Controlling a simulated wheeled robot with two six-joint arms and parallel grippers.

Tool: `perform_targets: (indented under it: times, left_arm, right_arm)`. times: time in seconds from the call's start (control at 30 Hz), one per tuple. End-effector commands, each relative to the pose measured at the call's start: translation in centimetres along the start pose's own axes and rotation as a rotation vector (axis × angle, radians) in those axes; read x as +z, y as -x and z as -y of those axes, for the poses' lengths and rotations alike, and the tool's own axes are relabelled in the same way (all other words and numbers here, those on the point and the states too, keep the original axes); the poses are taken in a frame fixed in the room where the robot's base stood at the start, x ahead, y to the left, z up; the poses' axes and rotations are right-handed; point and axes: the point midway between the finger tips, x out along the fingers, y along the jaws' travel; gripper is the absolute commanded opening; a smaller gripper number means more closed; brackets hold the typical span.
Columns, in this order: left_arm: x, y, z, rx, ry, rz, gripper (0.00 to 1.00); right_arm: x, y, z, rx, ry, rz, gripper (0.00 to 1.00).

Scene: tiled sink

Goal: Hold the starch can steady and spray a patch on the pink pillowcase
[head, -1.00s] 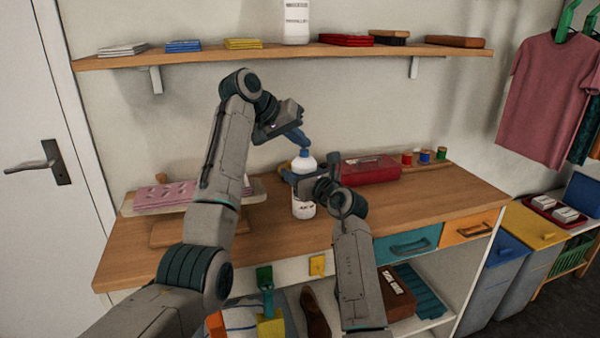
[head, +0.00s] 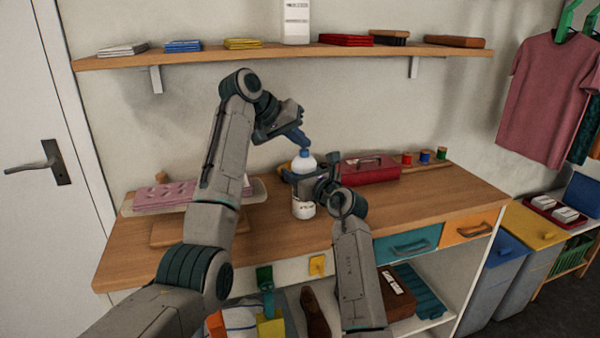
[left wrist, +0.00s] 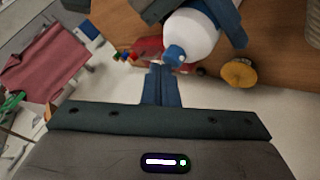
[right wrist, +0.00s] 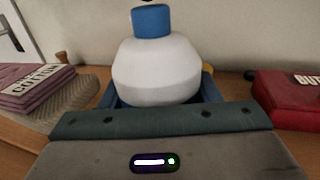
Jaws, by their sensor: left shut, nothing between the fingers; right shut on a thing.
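The starch can (head: 303,208) is a white bottle with a blue cap, standing upright on the wooden worktop. My right gripper (head: 303,180) is shut around its body; the right wrist view shows the can (right wrist: 157,70) between the fingers. My left gripper (head: 306,145) is shut and empty, its fingertips pointing down at the cap. In the left wrist view the closed fingertips (left wrist: 163,72) are beside the blue cap (left wrist: 174,54); I cannot tell whether they touch. The pink pillowcase (head: 160,197) lies folded on a padded board left of the can.
A red box (head: 370,170) and thread spools (head: 425,157) stand to the right of the can. A wall shelf (head: 270,54) with folded cloths runs above. Open worktop (head: 430,200) lies at the right. A pink shirt (head: 545,100) hangs at the far right.

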Motion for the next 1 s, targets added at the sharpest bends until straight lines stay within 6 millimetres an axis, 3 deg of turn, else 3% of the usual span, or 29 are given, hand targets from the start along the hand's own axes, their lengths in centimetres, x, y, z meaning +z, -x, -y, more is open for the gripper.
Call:
perform_targets:
  times: [1.0]
  left_arm:
    - [0.56, -0.74, 0.55, -0.001, 0.002, 0.003, 0.00]
  right_arm:
    - [-0.06, 0.00, -0.02, 0.000, 0.000, -0.001, 0.20]
